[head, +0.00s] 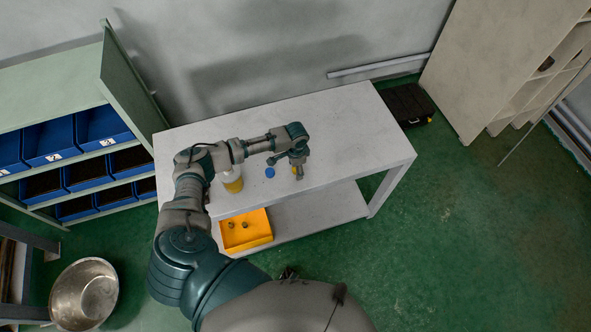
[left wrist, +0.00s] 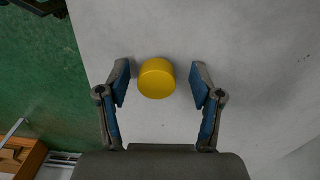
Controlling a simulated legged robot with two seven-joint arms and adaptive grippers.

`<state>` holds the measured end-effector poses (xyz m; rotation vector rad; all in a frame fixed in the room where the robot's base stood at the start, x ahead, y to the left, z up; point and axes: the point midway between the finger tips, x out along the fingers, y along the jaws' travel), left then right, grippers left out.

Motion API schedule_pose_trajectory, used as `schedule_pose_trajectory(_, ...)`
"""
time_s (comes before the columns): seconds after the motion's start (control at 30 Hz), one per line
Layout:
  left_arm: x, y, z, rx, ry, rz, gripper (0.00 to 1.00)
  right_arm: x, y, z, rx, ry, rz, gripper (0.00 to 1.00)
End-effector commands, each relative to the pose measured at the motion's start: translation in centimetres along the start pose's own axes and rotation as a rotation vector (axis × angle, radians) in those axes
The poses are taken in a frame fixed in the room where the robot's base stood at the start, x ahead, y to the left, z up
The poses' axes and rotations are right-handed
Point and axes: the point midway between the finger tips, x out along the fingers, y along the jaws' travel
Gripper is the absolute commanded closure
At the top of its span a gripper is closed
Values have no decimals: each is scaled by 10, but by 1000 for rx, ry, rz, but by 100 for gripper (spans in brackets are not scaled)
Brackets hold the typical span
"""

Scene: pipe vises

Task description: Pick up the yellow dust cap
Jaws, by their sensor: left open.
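The yellow dust cap (left wrist: 156,78) is a short round disc on the grey tabletop in the left wrist view. In the head view it is mostly hidden by my left gripper (head: 299,166), with a bit of yellow showing at its lower side. My left gripper is open and points down over the table. In the left wrist view its blue-padded fingers (left wrist: 161,77) stand one on each side of the cap, with a gap on both sides. The cap is a little nearer the left finger. My right gripper is not in view.
A yellow and white container (head: 233,180) stands partly behind my arm. An orange tray (head: 262,234) with small parts sits on the lower shelf. The tabletop (head: 350,130) to the right is clear.

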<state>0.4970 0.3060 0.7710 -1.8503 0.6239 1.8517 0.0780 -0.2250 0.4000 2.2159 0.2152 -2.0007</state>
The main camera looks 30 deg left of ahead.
Motion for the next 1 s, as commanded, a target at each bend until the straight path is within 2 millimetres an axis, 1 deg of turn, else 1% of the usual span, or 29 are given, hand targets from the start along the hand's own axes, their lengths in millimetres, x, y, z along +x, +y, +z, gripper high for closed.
schedule_pose_trajectory(0.1,-1,0,0,1,0,-1,34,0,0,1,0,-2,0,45)
schedule_pose_trajectory(0.17,-1,0,0,1,1,0,49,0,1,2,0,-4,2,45)
schedule_pose_trajectory(0.2,0,0,0,1,1,1,59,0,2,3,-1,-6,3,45)
schedule_pose_trajectory(0.27,0,-1,1,1,1,2,74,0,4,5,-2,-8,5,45)
schedule_pose_trajectory(0.3,0,-2,1,1,2,3,84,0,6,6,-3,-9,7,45)
schedule_pose_trajectory(0.33,0,-2,1,1,2,3,89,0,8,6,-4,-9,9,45)
schedule_pose_trajectory(0.5,0,-2,2,0,1,3,90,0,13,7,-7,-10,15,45)
schedule_pose_trajectory(0.73,-2,-2,2,0,0,2,90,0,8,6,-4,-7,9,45)
schedule_pose_trajectory(0.87,-13,-2,2,-1,1,2,90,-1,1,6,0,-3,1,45)
schedule_pose_trajectory(1.0,-33,-2,1,0,3,0,90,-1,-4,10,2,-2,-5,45)
